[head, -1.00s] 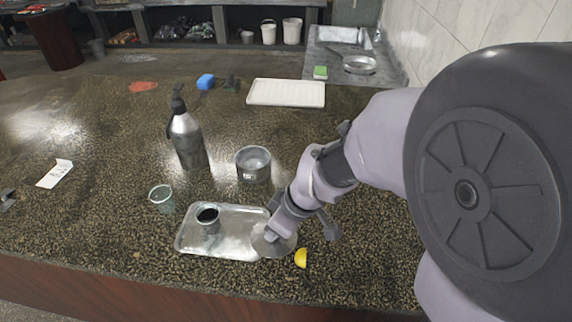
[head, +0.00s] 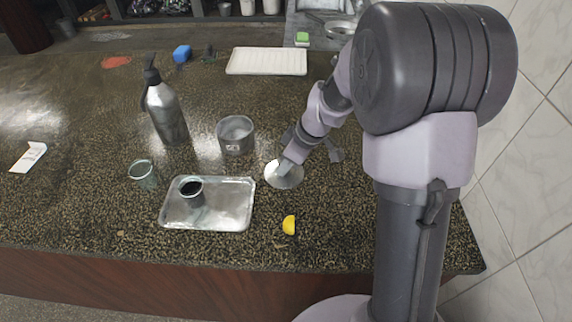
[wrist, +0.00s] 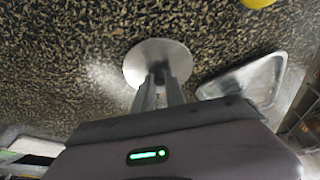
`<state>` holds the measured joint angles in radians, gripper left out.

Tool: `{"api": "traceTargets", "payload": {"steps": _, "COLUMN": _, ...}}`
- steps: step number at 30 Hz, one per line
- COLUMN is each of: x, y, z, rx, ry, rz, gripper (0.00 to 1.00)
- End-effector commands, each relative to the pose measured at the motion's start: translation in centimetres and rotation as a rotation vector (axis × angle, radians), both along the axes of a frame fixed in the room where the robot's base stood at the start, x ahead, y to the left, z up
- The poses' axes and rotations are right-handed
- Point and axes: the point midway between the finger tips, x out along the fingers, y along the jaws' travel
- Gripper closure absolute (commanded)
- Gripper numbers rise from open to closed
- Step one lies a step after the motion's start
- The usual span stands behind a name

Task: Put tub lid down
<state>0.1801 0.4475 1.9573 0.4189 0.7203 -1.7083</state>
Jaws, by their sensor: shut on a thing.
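The tub lid is a round, flat grey metal disc (head: 283,177), seen over bare speckled counter right of the tray. My gripper (head: 290,163) is shut on it from above in the head view. In the wrist view my two fingers (wrist: 158,82) meet on the near part of the lid (wrist: 155,55). I cannot tell whether the lid touches the counter. The open grey metal tub (head: 236,147), with a small white label, stands behind and left of the lid.
A metal tray (head: 235,217) holds a dark-filled cup (head: 192,195). A glass (head: 143,175) and a metal bottle (head: 167,115) stand left. A yellow lemon piece (head: 289,225) lies in front of the lid. A white ribbed tray (head: 267,61) lies behind. Counter right of the lid is clear.

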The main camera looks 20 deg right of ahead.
Motion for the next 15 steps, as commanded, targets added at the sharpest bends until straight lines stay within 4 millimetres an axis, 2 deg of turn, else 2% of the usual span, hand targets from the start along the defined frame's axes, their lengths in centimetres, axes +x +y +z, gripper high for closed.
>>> {"api": "traceTargets", "payload": {"steps": 2, "x": 0.00, "y": 0.01, "z": -0.35, "rx": 0.000, "ry": 0.000, "rz": 0.000, "gripper": 1.00}}
{"api": "traceTargets", "payload": {"steps": 3, "x": -0.02, "y": 0.01, "z": -0.26, "rx": 0.000, "ry": 0.000, "rz": 0.000, "gripper": 0.79}}
{"api": "traceTargets", "payload": {"steps": 6, "x": -0.02, "y": 0.01, "z": -0.20, "rx": 0.000, "ry": 0.000, "rz": 0.000, "gripper": 0.63}}
{"api": "traceTargets", "payload": {"steps": 15, "x": -0.03, "y": 0.01, "z": 0.04, "rx": 0.000, "ry": 0.000, "rz": 0.000, "gripper": 0.63}}
